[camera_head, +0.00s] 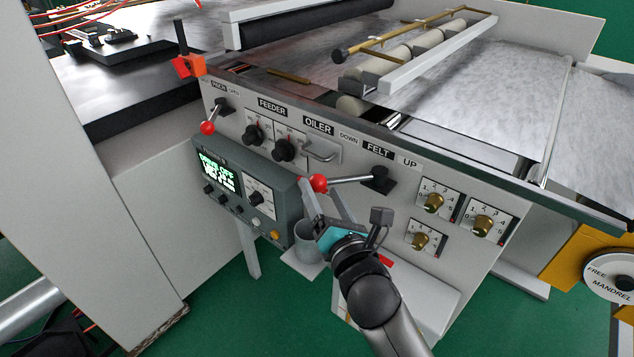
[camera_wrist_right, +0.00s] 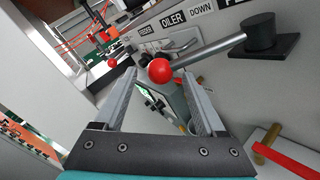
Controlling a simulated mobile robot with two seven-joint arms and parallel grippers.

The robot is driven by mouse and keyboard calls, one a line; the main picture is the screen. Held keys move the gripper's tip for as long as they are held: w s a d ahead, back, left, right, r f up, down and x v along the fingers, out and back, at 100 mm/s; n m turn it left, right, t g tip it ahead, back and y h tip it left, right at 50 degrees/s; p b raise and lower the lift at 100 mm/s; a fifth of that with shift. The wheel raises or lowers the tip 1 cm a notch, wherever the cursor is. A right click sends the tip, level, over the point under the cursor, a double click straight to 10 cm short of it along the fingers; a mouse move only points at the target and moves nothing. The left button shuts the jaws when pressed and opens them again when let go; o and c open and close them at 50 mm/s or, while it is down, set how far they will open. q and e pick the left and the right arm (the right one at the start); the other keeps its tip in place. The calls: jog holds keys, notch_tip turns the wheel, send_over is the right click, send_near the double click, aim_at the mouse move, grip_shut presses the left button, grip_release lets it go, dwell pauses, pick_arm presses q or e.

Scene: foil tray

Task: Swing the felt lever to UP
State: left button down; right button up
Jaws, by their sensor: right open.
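The felt lever has a red ball knob (camera_head: 318,183) on a grey rod that runs to a black pivot (camera_head: 380,178) under the FELT label. The rod points left from the pivot, on the DOWN side; the UP label (camera_head: 410,162) is to the right. My right gripper (camera_head: 320,192) is open, with its fingertips at the knob. In the right wrist view the knob (camera_wrist_right: 159,71) appears between the two open fingertips (camera_wrist_right: 158,78). Whether a finger touches it, I cannot tell. My left gripper is not in view.
Left of the knob is a grey control box with a lit screen (camera_head: 216,171). Another red-knobbed lever (camera_head: 208,127) is at the upper left. Brass dials (camera_head: 433,202) are right of the pivot. A grey cup (camera_head: 307,240) stands below, near my right gripper.

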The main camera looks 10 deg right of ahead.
jog(key=shift+w+a, duration=0.1)
jog(key=shift+w, duration=1.75)
jog(key=shift+r, duration=0.1)
grip_shut()
